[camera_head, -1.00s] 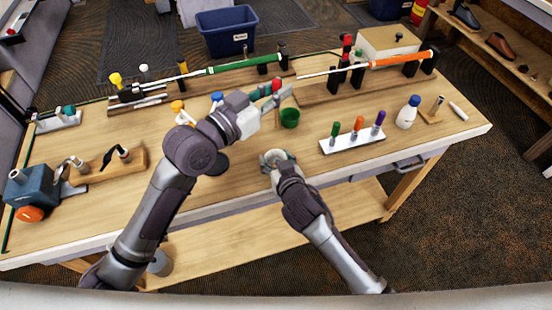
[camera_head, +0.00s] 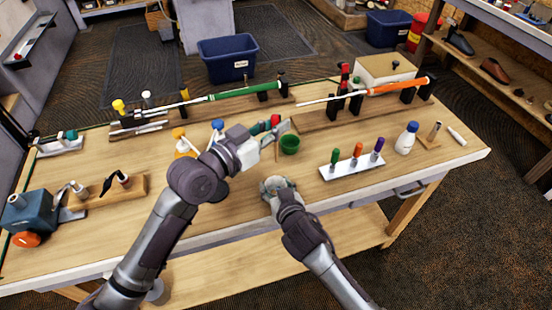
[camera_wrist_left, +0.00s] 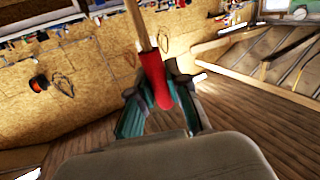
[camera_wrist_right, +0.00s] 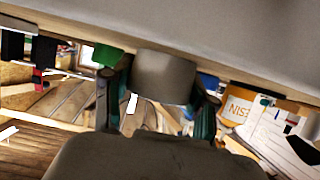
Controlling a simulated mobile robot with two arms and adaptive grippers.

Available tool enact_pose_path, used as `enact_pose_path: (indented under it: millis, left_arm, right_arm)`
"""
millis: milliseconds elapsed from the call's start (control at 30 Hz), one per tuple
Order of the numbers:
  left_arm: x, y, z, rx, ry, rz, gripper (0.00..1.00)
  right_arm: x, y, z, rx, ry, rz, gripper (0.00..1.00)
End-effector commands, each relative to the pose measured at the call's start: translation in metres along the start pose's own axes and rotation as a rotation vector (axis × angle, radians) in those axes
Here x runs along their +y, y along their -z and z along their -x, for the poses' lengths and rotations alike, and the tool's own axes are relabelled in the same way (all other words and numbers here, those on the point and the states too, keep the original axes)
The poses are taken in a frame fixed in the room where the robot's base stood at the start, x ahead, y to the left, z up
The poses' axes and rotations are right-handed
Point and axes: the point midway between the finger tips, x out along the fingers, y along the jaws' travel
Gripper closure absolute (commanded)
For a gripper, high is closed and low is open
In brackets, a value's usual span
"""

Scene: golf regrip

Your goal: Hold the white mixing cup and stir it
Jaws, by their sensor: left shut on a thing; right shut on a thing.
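The white mixing cup (camera_head: 271,185) is near the table's front edge in the head view, mostly covered by my right gripper (camera_head: 276,186). In the right wrist view the cup (camera_wrist_right: 165,78) sits between the fingers of my right gripper (camera_wrist_right: 160,105), which is shut on it. My left gripper (camera_head: 279,128) is shut on the red handle of a stirring stick (camera_head: 275,121), above and behind the cup. The left wrist view shows the red handle (camera_wrist_left: 156,80) between the fingers and the wooden shaft running from it. The cup's inside is hidden.
A green cup (camera_head: 289,145) stands close to my left gripper. A white stand with coloured pens (camera_head: 352,168) and a white bottle with a blue cap (camera_head: 406,139) are to the right. Golf clubs rest on supports at the back. A blue vise (camera_head: 30,213) is at the left.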

Motion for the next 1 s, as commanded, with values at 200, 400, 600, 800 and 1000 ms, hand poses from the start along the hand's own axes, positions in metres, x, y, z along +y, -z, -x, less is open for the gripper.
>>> enact_pose_path:
  millis: [200,400,600,800,1000]
  left_arm:
    - [-0.018,-0.049,-0.007,-0.068,0.004,0.131,1.00]
    - [-0.021,-0.063,-0.008,-0.077,0.004,0.154,1.00]
    - [-0.022,-0.079,-0.009,-0.078,0.004,0.153,1.00]
    - [-0.023,-0.097,-0.009,-0.078,0.004,0.150,1.00]
    - [-0.024,-0.112,-0.010,-0.078,0.003,0.149,1.00]
  right_arm:
    - [0.000,-0.001,0.000,-0.001,0.000,0.000,0.75]
    - [0.000,-0.001,0.000,-0.002,0.000,0.000,0.75]
    - [0.000,-0.001,0.000,-0.002,0.000,0.000,0.75]
    - [0.000,-0.001,0.000,-0.002,0.000,0.000,0.75]
    - [0.000,-0.001,0.000,-0.002,0.000,0.000,0.75]
